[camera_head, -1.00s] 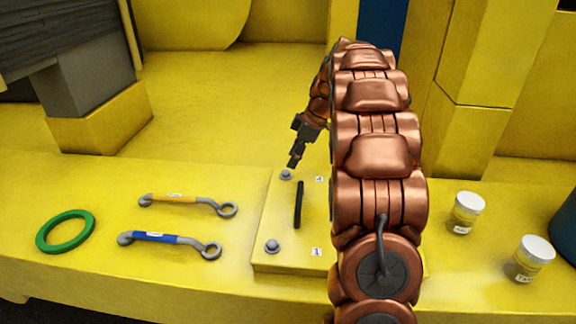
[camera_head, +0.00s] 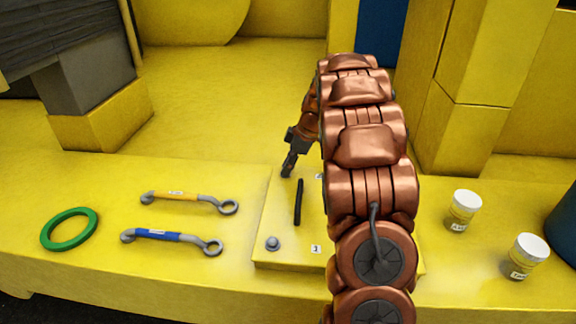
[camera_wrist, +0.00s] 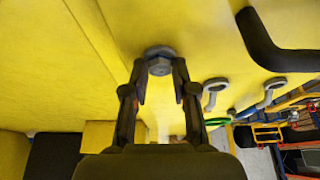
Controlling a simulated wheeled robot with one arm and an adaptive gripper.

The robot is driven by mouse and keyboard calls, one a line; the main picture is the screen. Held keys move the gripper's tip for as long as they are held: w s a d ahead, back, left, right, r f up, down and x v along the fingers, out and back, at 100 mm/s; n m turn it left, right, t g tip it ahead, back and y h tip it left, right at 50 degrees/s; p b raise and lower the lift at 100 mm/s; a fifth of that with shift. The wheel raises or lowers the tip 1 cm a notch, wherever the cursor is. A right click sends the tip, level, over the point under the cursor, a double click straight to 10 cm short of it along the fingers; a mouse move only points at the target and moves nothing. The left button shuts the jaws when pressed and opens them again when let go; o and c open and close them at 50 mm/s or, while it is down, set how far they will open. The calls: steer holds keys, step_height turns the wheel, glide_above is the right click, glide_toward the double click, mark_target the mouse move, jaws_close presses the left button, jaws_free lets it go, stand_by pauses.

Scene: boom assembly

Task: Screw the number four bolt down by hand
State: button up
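A grey hex bolt (camera_wrist: 160,60) stands in the yellow plate, just beyond and between my fingertips in the wrist view. In the head view my gripper (camera_head: 288,169) points down at the plate's far left corner and hides this bolt. In the wrist view my gripper (camera_wrist: 160,80) has its two dark fingers apart, one on each side of the bolt head. I cannot tell whether they touch it. Another bolt (camera_head: 272,243) stands at the plate's front left corner. The label by the far bolt is mostly hidden by my arm and its number is unreadable.
A black handle (camera_head: 298,202) stands on the yellow plate (camera_head: 290,262). To the left lie a yellow-marked wrench (camera_head: 180,196), a blue-marked wrench (camera_head: 165,237) and a green ring (camera_head: 69,229). Two white-lidded jars (camera_head: 463,212) (camera_head: 528,257) stand at the right. My arm covers the plate's right side.

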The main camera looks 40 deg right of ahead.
jaws_close()
steer(key=shift+f+b, duration=0.25)
steer(key=shift+b, duration=1)
steer(key=m+b, duration=0.1)
steer(key=b, duration=0.2)
steer(key=shift+f+t+b, duration=0.1)
steer(key=shift+t+b, duration=0.2)
steer(key=shift+b, duration=0.05)
steer(key=m+b, duration=0.2)
steer(key=b, duration=0.3)
steer(key=shift+a+r+h, duration=0.1)
steer(key=shift+r+h, duration=0.1)
steer(key=shift+h, duration=0.2)
steer(key=shift+t, duration=0.3)
steer(key=m+b, duration=0.1)
steer(key=m, duration=0.1)
steer(key=m+h+b, duration=0.1)
steer(key=shift+s+a+m+h, duration=0.15)
steer(key=shift+m+h, duration=0.15)
steer(key=shift+m, duration=0.1)
steer(key=shift+r+m+t+h+b, duration=0.15)
steer(key=shift+m+h+b, duration=0.2)
steer(key=shift+m, duration=0.8)
steer(key=shift+m+t+h+b, duration=0.15)
steer(key=shift+m+h, duration=0.3)
steer(key=shift+m, duration=0.7)
